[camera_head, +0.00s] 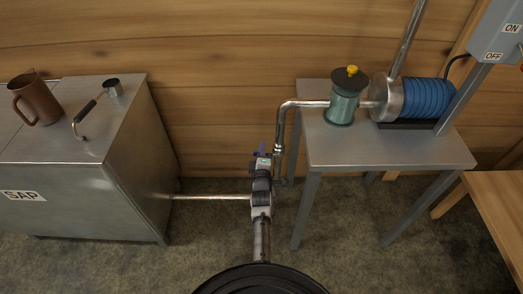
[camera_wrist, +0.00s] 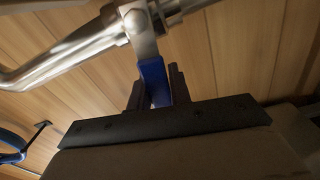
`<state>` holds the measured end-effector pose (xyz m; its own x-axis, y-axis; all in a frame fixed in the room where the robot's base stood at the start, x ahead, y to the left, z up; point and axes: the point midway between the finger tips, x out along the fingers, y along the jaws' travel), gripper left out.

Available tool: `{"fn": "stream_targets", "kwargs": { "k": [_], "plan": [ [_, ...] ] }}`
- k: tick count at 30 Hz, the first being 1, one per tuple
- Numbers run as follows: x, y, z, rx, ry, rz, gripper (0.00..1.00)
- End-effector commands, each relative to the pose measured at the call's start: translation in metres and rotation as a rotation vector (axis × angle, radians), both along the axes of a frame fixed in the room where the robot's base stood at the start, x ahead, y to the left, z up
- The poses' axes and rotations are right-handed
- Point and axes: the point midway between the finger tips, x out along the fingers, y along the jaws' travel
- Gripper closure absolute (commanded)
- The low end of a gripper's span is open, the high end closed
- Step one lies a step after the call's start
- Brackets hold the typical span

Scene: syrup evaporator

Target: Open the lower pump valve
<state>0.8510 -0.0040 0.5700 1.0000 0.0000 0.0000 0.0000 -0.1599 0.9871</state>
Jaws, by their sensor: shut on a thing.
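The lower pump valve shows in the wrist view, with its blue handle (camera_wrist: 154,78) running down from a metal pipe fitting. My gripper (camera_wrist: 157,92) is shut on this blue handle, one dark finger on each side of it. In the head view my gripper (camera_head: 262,156) is low, just left of the bent vertical pipe (camera_head: 281,135) beside the pump table. Only a small blue-purple bit of the handle shows there; my arm covers most of the valve.
The pump table (camera_head: 390,150) stands right of my gripper, bearing a teal canister (camera_head: 342,105) and a blue ribbed pump (camera_head: 425,98). A metal sap tank (camera_head: 80,185) stands left. A thin low pipe (camera_head: 212,197) runs from it toward my arm. Wooden wall is behind.

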Motion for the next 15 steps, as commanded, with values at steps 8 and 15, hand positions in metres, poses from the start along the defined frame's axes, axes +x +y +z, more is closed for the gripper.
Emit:
{"fn": "stream_targets", "kwargs": {
  "k": [8,15],
  "plan": [
    [0.001,-0.005,0.022,0.239,0.000,-0.001,1.00],
    [0.001,-0.011,0.033,0.434,-0.001,0.000,1.00]
  ]
}}
